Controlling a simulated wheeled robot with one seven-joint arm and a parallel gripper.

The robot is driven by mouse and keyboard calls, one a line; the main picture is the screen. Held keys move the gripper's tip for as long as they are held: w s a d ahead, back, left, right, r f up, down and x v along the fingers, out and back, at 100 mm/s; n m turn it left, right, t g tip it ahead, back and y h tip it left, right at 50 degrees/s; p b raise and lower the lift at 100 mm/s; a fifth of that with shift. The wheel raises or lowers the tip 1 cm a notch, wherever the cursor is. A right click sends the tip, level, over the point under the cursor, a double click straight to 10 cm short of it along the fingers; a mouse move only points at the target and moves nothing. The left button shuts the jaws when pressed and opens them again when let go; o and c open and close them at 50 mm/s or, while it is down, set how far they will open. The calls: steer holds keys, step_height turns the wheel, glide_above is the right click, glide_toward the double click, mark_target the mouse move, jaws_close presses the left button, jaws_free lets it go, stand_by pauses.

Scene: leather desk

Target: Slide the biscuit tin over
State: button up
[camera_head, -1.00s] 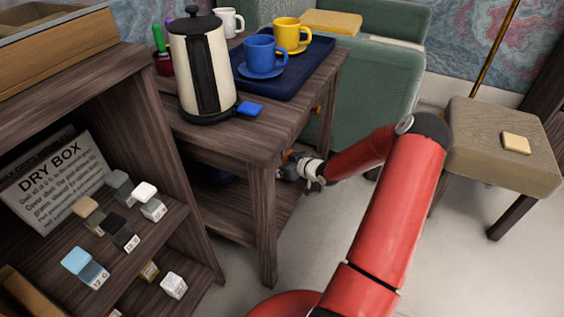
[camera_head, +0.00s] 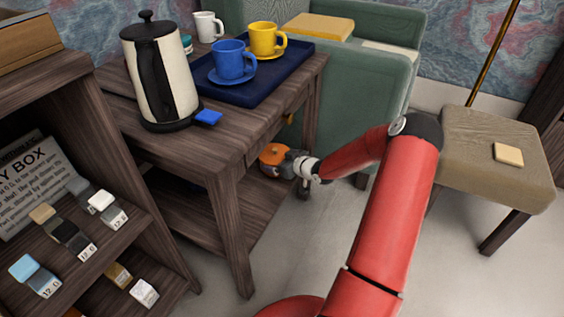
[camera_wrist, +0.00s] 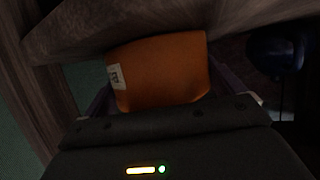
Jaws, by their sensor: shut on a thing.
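An orange tin (camera_head: 274,154), which I take to be the biscuit tin, sits low under the table's top, at the right end of the lower shelf. A dark knob shows on its top. My gripper (camera_head: 289,168) reaches in from the right and is shut on it. In the wrist view the orange tin (camera_wrist: 165,72) fills the space between the two fingers, with a small white label on its left side. The contact points of the fingers are mostly hidden, and the wrist view is dark.
The wooden table (camera_head: 200,150) has its top just above my gripper, with a leg close by. On it stand a kettle (camera_head: 160,75) and a blue tray (camera_head: 235,92) with cups. A dark blue round thing (camera_wrist: 275,50) is right of the tin. Floor (camera_head: 300,240) is clear.

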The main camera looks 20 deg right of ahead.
steer(key=shift+d, duration=0.15)
steer(key=o, duration=0.7)
steer(key=shift+p+v, duration=0.85)
steer(key=shift+v, duration=3)
steer(key=shift+s, duration=0.1)
